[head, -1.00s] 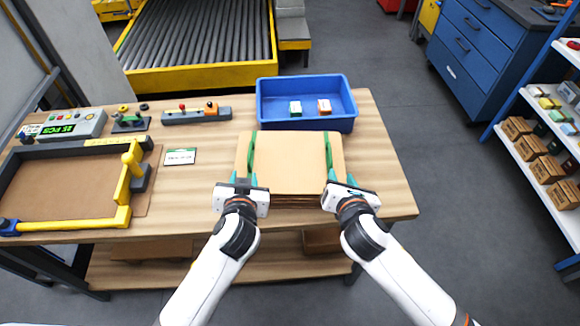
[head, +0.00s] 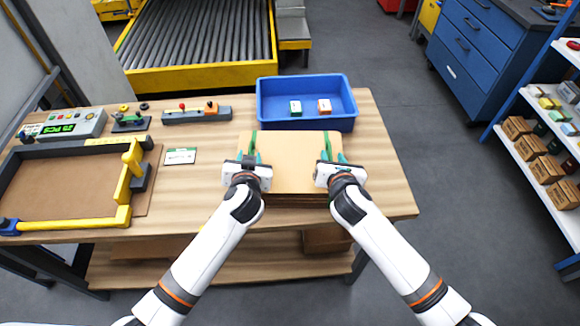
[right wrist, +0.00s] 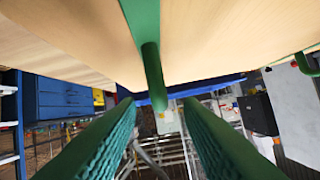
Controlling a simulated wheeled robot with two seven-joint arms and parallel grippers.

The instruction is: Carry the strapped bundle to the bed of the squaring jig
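The strapped bundle (head: 292,165) is a stack of flat brown blanks with two green straps, lying on the wooden table. The squaring jig (head: 124,216) has black and yellow bars around a bare brown bed (head: 62,188) at the left. My left gripper (head: 249,159) is at the left strap, its teal fingers apart on either side of it. My right gripper (head: 333,157) is at the right strap. In the right wrist view its fingers (right wrist: 153,104) are open, with the strap's green loop (right wrist: 152,75) at the gap between them. Contact is unclear.
A blue bin (head: 306,123) with two small boxes stands behind the bundle. A small card (head: 180,156) lies between jig and bundle. A counter with a green display (head: 65,126) and small fixtures line the back left. The table's right edge is clear.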

